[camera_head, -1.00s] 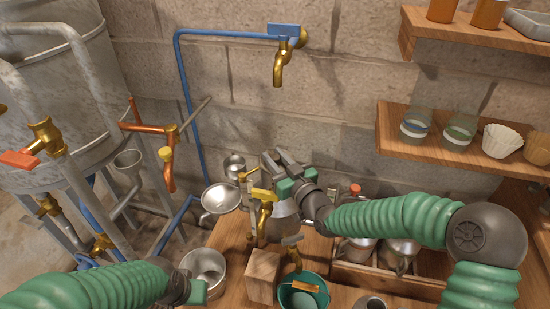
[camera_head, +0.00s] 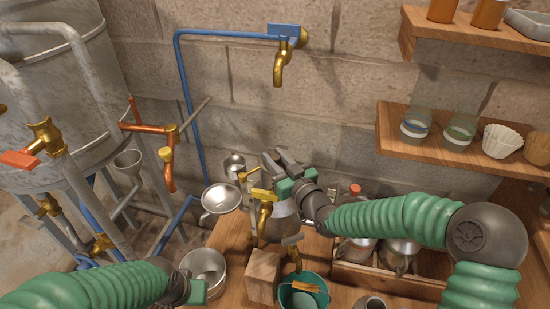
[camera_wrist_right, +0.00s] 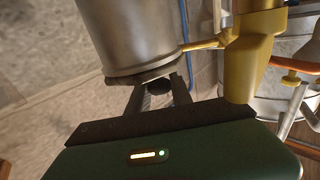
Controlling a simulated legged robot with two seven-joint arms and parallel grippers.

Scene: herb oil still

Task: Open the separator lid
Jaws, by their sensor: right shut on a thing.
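The separator looks like a silvery metal vessel (camera_head: 284,211) with a brass tap (camera_head: 263,208) on its left side, at the wooden block. My right gripper (camera_head: 277,160) is over it and hides most of its top. In the right wrist view the metal cylinder (camera_wrist_right: 130,35) fills the upper middle, with the brass tap (camera_wrist_right: 250,55) to its right. A dark knob (camera_wrist_right: 160,87) at the rim end is between my right fingers, which are shut on it. I cannot tell how far the lid is raised. My left gripper (camera_head: 200,291) shows only in part at the lower left.
A wooden block (camera_head: 263,274) and a green bucket (camera_head: 302,295) stand in front. A metal pot (camera_head: 204,270) and a funnel (camera_head: 221,198) are to the left. A wooden crate (camera_head: 375,281) with metal jugs is to the right. Shelves (camera_head: 390,135) line the wall.

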